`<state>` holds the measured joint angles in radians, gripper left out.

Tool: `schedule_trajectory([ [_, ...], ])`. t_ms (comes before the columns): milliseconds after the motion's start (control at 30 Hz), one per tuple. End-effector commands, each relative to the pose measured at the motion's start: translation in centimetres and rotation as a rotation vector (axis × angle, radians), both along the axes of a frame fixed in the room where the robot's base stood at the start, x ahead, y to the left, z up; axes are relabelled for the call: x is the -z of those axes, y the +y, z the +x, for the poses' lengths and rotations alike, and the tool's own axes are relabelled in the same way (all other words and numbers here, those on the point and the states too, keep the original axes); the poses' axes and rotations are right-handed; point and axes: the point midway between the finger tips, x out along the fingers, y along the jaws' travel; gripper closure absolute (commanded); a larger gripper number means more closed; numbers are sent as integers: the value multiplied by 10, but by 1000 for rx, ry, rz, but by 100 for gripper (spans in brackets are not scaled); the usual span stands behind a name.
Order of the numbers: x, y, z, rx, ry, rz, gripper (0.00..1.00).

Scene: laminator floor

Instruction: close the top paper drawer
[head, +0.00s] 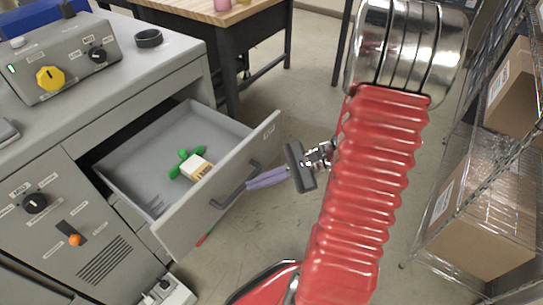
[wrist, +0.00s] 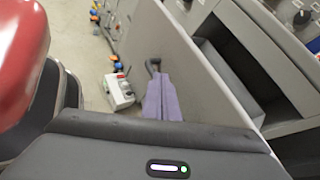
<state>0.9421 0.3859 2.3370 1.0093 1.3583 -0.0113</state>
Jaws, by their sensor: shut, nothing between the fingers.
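The grey paper drawer (head: 240,162) is pulled well out of the grey cabinet, and its front panel has a dark bar handle (head: 228,192). A green object (head: 184,152) and a small cream-and-yellow box (head: 198,168) lie inside it. My gripper (head: 250,184) has purple fingers, shut and empty, with their tips close to the outer face of the drawer front by the handle. I cannot tell whether they touch it. The wrist view shows my gripper (wrist: 158,78) in front of the drawer front (wrist: 188,62), with the handle (wrist: 152,66) just beyond the tips.
A control box with a yellow knob (head: 50,78) and a dark ring (head: 148,38) sit on the cabinet top. A power strip (head: 168,292) lies on the floor below. A wire shelf with cardboard boxes (head: 478,215) stands at the right.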

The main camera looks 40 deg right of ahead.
Motion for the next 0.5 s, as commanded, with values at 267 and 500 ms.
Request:
schedule_trajectory([
  [267, 29, -62, 4, 309, 1, 245, 100],
  [500, 59, -121, -6, 582, -27, 435, 100],
])
